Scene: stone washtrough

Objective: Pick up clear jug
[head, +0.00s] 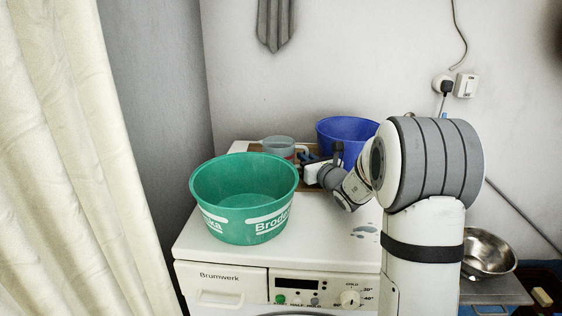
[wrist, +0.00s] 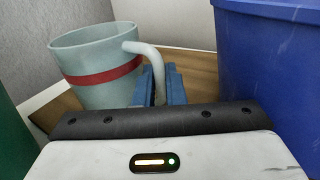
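The jug (wrist: 95,62) is a pale, cloudy grey-blue vessel with a red band and a looped handle on its right. It stands upright on a brown wooden surface. In the head view the jug (head: 278,147) is at the back of the washing machine top, behind the green tub. My gripper (wrist: 160,84) has its two blue fingers close together on either side of the handle, and the handle fills the gap between them. In the head view my gripper (head: 304,157) reaches in from the right, just beside the jug.
A green tub (head: 245,195) stands in front of the jug on the white washing machine (head: 330,238). A blue tub (head: 345,133) stands close on the right, also in the wrist view (wrist: 268,70). A metal bowl (head: 488,252) is at lower right. A curtain (head: 70,150) hangs left.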

